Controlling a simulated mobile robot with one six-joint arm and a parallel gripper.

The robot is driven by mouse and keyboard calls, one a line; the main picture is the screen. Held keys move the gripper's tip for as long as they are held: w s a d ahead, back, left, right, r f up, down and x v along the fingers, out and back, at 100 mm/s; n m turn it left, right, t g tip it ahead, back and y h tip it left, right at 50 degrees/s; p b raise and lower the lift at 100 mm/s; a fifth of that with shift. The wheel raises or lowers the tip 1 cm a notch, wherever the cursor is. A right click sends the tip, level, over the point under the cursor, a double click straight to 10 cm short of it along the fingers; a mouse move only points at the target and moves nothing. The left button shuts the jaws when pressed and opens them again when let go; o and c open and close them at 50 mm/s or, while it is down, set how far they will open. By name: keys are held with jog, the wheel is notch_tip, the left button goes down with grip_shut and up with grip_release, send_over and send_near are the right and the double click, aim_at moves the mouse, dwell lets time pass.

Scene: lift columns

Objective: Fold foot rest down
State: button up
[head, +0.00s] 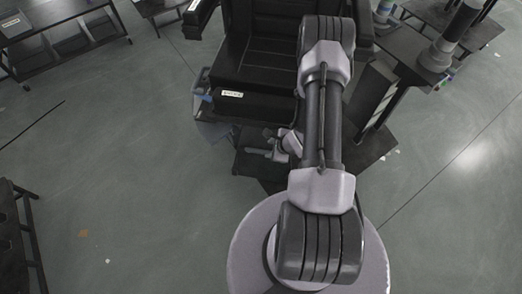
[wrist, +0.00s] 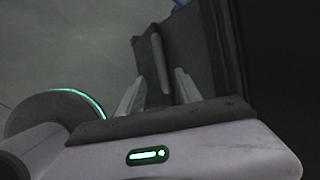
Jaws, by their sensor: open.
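A black padded chair (head: 262,50) stands ahead of me in the head view. A dark padded block with a small white label (head: 250,104) crosses the front of its seat; I cannot tell whether this is the foot rest. In the wrist view a dark panel (wrist: 190,45) with a raised grey bar (wrist: 160,62) lies just beyond my gripper (wrist: 160,88). The two grey fingers are apart, with the bar's near end in line with the gap. Contact cannot be told. In the head view my gripper is low in front of the seat, partly hidden by my arm.
A dark base plate (head: 373,153) spreads on the floor under the chair. Dark tables stand at the upper left (head: 70,45) and left edge (head: 15,235). A dark upright column (head: 452,38) stands at the upper right. The floor at left is mostly clear.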

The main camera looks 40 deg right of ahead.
aim_at(260, 151)
jog(key=b+x, duration=0.3)
jog(key=x, duration=0.8)
jog(key=shift+w+f+b, duration=0.15)
jog(key=shift+f+b, duration=0.05)
jog(key=shift+b, duration=0.1)
jog(key=shift+c, duration=0.3)
grip_shut()
dwell(0.4)
